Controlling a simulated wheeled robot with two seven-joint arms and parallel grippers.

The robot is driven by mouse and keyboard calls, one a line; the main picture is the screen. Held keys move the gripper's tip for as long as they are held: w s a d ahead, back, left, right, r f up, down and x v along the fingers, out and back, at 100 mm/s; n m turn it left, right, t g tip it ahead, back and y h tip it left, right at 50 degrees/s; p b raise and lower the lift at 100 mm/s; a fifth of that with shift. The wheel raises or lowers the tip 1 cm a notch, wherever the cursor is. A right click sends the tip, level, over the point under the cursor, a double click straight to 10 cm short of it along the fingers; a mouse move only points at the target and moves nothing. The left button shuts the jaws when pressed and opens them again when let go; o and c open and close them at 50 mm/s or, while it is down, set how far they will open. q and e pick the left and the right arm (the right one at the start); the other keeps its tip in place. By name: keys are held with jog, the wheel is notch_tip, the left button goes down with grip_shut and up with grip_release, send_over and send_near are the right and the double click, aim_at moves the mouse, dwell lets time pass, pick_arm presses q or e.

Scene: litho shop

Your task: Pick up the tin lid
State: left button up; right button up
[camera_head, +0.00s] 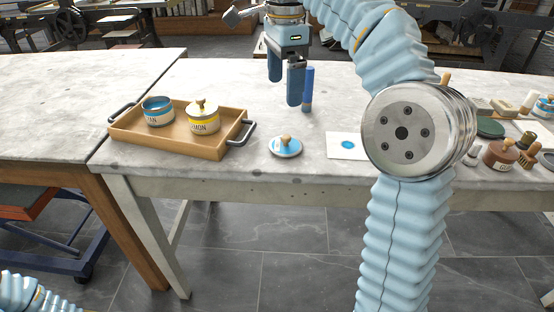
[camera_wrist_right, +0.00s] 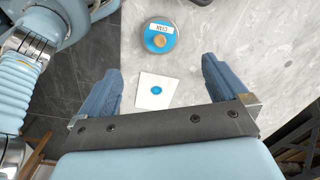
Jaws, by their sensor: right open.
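The tin lid (camera_head: 285,150) is a round blue disc with a pale rim and a wooden knob. It lies flat on the stone-topped table, right of the wooden tray. In the right wrist view the lid (camera_wrist_right: 160,27) has a white CYAN label and lies beyond the fingertips. My right gripper (camera_head: 286,92) points down with its fingers apart and empty, above the table and the lid; its open fingers also show in the wrist view (camera_wrist_right: 160,68). My left gripper is out of view; only a piece of my left arm shows at the lower left.
The tray (camera_head: 168,142) holds an open cyan tin (camera_head: 159,118) and a lidded yellow tin (camera_head: 203,124). A white card (camera_head: 337,151) with a blue dot lies right of the lid. A blue upright object (camera_head: 308,86) is close beside my right fingers. Several jars crowd the right end.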

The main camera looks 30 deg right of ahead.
jog(key=b, duration=0.3)
send_over(286, 136)
jog(key=f, duration=0.8)
jog(key=shift+a, duration=0.25)
jog(key=f, duration=0.3)
jog(key=f+b, duration=0.1)
jog(key=f, duration=0.1)
jog(key=shift+d+f, duration=0.25)
jog(key=shift+f, duration=0.05)
jog(key=shift+c, duration=0.5)
jog(key=c, duration=0.8)
jog(key=shift+r, duration=0.2)
